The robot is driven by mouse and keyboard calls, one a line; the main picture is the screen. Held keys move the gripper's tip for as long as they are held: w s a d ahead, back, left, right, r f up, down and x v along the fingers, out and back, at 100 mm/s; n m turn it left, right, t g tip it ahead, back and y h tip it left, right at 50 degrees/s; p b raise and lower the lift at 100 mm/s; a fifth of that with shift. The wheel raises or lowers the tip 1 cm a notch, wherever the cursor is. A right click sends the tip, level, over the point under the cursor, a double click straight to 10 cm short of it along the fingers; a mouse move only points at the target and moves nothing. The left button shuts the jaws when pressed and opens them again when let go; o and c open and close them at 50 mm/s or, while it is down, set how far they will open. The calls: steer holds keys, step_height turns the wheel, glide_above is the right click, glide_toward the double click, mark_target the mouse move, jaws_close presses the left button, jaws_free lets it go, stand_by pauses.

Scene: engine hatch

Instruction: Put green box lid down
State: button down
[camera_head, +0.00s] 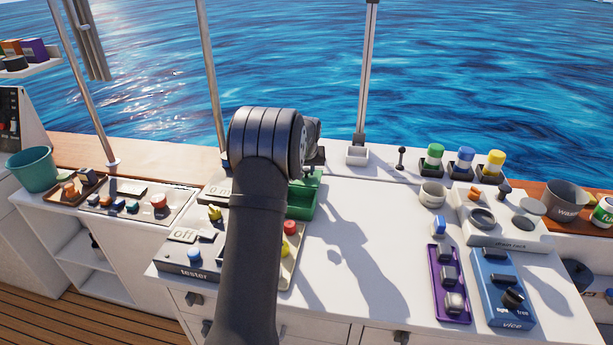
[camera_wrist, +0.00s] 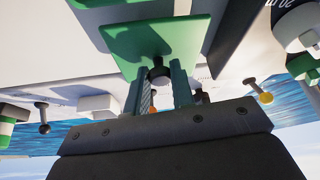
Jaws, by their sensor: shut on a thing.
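The green box (camera_head: 301,203) is on the white worktop, just right of my arm and partly hidden by it in the head view. In the wrist view, the flat green lid (camera_wrist: 178,38) is in front of my gripper (camera_wrist: 160,82). The two fingers are shut on the lid's dark round knob (camera_wrist: 160,77). Another green part, likely the box, shows at the top left of the wrist view (camera_wrist: 112,12). My arm hides the fingers in the head view. I cannot tell whether the lid touches the box or the worktop.
A tester panel (camera_head: 190,262) lies left of my arm. A purple switch panel (camera_head: 447,283), a blue vice panel (camera_head: 503,290) and a white chain rack (camera_head: 510,235) stand right. Green, blue and yellow capped jars line the back. The worktop's middle is clear.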

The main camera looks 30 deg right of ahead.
steer(key=shift+f, duration=1.25)
steer(key=shift+f, duration=0.15)
steer(key=c, duration=1.2)
jaws_free()
steer(key=shift+c, duration=0.2)
steer(key=v, duration=1.2)
